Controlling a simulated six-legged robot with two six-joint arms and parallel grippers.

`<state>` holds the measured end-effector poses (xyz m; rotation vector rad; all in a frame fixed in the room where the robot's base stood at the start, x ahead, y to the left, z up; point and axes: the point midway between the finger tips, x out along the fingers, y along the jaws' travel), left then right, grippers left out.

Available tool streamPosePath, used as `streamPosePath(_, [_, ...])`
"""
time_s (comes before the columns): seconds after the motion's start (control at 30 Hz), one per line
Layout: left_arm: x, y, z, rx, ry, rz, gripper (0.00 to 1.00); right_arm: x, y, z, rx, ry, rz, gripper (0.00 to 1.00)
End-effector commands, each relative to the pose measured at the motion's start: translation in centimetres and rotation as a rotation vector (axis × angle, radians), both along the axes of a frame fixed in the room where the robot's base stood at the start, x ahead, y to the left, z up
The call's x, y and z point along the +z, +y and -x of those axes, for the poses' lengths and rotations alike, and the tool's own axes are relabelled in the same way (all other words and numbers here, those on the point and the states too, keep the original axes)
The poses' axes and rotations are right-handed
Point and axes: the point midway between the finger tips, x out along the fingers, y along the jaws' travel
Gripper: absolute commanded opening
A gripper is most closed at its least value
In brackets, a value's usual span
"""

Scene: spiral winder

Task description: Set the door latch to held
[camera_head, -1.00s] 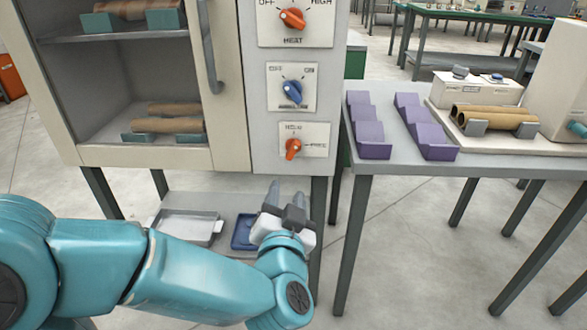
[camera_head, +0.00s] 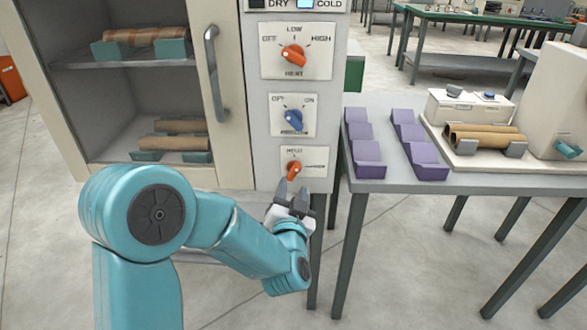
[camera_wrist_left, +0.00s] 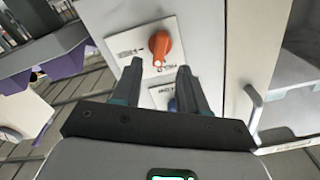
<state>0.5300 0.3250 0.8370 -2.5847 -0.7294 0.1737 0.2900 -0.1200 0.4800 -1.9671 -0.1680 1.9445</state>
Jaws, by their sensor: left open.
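The door latch knob (camera_head: 293,168) is orange, on a white plate low on the cabinet's control panel. The plate has a HELD label above the knob and another label at its right. My left gripper (camera_head: 293,188) is open and empty, just below the knob in the head view. Its fingers (camera_wrist_left: 160,68) point toward the plate, apart from each other. Contact with the knob is not visible. My right gripper is not in view.
Above the latch are the blue ON/OFF knob (camera_head: 293,119) and the orange heat knob (camera_head: 294,55). The cabinet door handle (camera_head: 215,75) is at the left. A grey table (camera_head: 385,185) with purple racks (camera_head: 368,150) stands close at the right.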

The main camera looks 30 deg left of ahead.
Motion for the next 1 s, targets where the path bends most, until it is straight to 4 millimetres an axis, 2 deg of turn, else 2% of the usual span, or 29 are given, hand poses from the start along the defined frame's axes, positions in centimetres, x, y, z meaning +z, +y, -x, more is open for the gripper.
streamPosePath(0.1, [-0.1, 1.5, -2.2, 0.003, 0.000, -0.001, 0.43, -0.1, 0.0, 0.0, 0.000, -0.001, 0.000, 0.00])
streamPosePath(0.3, [-0.1, 2.9, -4.6, 0.001, 0.001, -0.001, 0.43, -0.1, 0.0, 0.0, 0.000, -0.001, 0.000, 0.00])
streamPosePath(0.7, [0.0, 3.3, -5.3, -0.001, 0.001, -0.001, 0.43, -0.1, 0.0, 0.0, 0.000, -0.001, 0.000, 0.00])
streamPosePath(0.83, [0.0, 3.2, -5.3, -0.001, 0.001, -0.001, 0.00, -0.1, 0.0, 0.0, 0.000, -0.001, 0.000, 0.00])
streamPosePath(1.0, [-0.1, 3.2, -5.3, 0.000, -0.003, 0.004, 0.00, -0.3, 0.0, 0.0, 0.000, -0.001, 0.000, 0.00])
